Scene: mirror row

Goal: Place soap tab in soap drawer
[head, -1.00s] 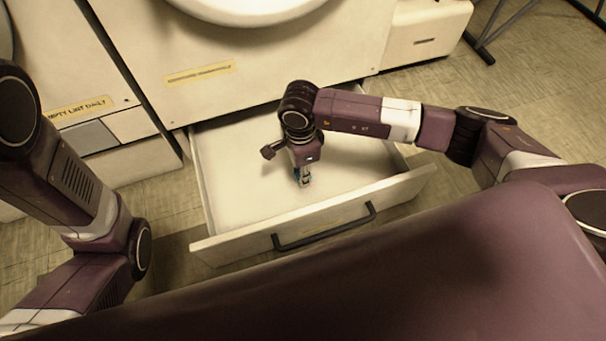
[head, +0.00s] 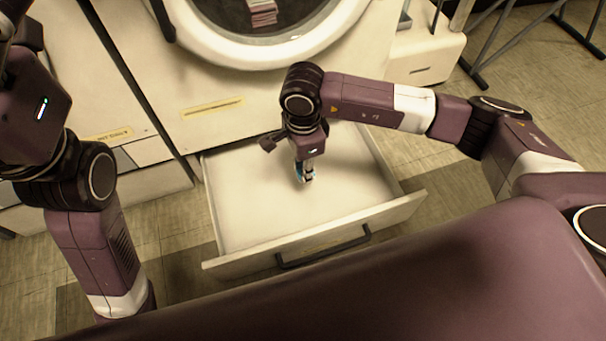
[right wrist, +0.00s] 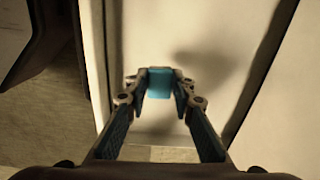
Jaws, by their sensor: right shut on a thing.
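The soap drawer (head: 245,215) is pulled out below the white machine, and its pale floor is bare. My right gripper (head: 305,177) points down over the inside of the drawer, right of its middle. In the right wrist view, the gripper (right wrist: 159,92) is shut on the small bright blue soap tab (right wrist: 159,77), which sits between the fingertips. A soft shadow falls on the pale drawer floor beside it. I cannot tell whether the tab touches the floor. My left arm stands at the left of the head view, its gripper out of frame.
The machine's round white door rim (head: 270,50) is above the drawer, with a folded stack (head: 262,13) showing inside. The drawer front (head: 385,218) carries a dark handle (head: 322,247). Dark metal legs (head: 490,65) stand at upper right. The floor right of the drawer is clear.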

